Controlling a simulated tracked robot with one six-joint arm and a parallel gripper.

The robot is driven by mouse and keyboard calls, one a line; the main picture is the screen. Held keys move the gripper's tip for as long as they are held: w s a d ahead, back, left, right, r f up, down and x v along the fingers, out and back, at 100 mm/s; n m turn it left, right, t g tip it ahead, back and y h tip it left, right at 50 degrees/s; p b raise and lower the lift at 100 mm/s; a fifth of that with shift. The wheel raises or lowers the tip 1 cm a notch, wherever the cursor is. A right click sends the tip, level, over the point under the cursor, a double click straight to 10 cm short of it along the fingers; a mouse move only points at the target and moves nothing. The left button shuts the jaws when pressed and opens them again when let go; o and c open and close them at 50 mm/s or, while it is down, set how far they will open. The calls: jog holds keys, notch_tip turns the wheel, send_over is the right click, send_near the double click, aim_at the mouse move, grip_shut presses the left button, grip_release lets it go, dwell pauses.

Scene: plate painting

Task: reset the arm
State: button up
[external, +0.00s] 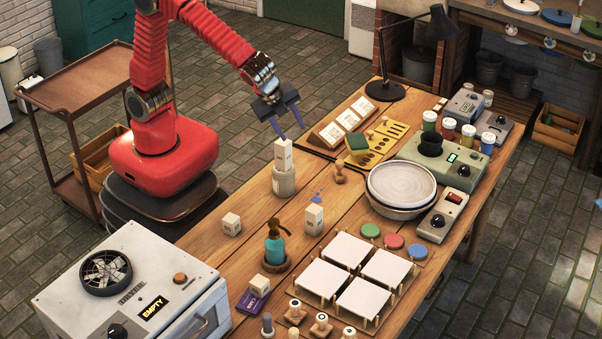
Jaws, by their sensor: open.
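My red arm (211,36) reaches from the left out over the wooden table. My gripper (289,128) points down with its two blue fingers apart and nothing between them. It hangs just above a white block (283,154), which stands upright on a round grey stand (283,182). The fingertips look a little above the block's top; whether they touch it I cannot tell.
On the table (205,243) stand a black lamp (386,90), stacked bowls (401,184), white tiles (366,298), a teal bottle (275,252) and other white blocks (314,219). A white dryer-like box (130,290) is at front left, a brown cart (75,80) at back left.

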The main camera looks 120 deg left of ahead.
jog(key=s+d+r+n+t+h, duration=0.3)
jog(key=s+d+r+n, duration=0.3)
jog(key=s, duration=0.3)
jog(key=s+d+h, duration=0.1)
jog(key=s+d, duration=0.1)
jog(key=s, duration=0.4)
jog(key=s+d+t+h, duration=0.1)
jog(key=s+d, duration=0.1)
jog(key=s, duration=0.5)
jog(key=shift+d+f, duration=0.25)
jog(key=shift+f, duration=0.15)
